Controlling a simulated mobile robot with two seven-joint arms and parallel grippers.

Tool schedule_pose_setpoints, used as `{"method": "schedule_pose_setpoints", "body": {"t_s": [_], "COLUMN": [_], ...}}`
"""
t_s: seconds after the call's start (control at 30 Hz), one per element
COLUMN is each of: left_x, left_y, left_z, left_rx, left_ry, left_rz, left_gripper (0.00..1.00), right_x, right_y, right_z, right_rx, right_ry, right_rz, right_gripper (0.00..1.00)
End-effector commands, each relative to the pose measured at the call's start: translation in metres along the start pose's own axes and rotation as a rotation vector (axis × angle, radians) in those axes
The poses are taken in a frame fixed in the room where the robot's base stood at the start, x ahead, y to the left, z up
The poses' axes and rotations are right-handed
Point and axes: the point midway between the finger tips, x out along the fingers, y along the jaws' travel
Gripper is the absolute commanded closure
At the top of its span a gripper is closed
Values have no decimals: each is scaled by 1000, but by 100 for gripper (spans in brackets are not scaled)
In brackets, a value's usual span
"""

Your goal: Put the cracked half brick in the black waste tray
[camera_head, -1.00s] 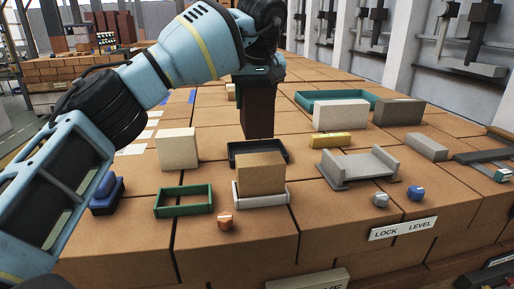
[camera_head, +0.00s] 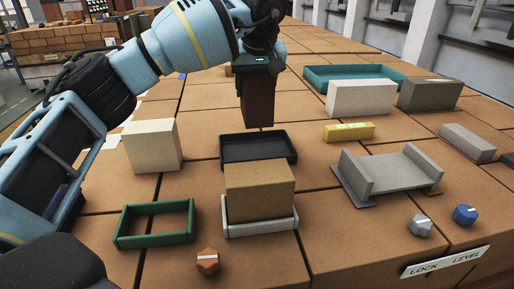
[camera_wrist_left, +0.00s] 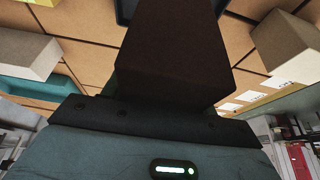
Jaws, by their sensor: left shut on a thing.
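My left gripper (camera_head: 260,68) is shut on a dark brown brick (camera_head: 258,103) and holds it upright, pointing down. No crack shows on its visible faces. The brick also fills the middle of the left wrist view (camera_wrist_left: 175,55). The black tray (camera_head: 236,160) is shallow and looks empty, just in front of and below the held brick in the head view. The brick's lower end appears above the tray's far side; the exact gap cannot be told. My right gripper is not in view.
A tan brick (camera_head: 259,188) stands in a pale grey tray (camera_head: 262,229) directly in front of the black tray. A cream block (camera_head: 152,146) and an empty green frame (camera_head: 154,240) are left. A yellow bar (camera_head: 348,132), grey channel (camera_head: 392,175) and teal tray (camera_head: 318,80) are right.

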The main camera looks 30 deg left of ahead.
Motion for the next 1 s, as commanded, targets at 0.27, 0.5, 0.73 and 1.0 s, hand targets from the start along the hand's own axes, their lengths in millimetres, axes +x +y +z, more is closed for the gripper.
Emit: {"method": "schedule_pose_setpoints", "body": {"t_s": [0.27, 0.5, 0.73, 1.0], "left_x": [18, 49, 55, 76], "left_y": [-1, -1, 0, 0], "left_z": [8, 21, 23, 32], "left_rx": [1, -1, -2, 0], "left_ry": [2, 4, 4, 3], "left_rz": [2, 3, 4, 2], "left_gripper": [85, 85, 85, 85], "right_x": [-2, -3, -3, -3], "right_y": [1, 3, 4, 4], "right_z": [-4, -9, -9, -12], "right_rx": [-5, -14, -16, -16], "right_ry": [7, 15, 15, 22], "right_rz": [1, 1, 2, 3], "right_gripper": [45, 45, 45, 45]}}
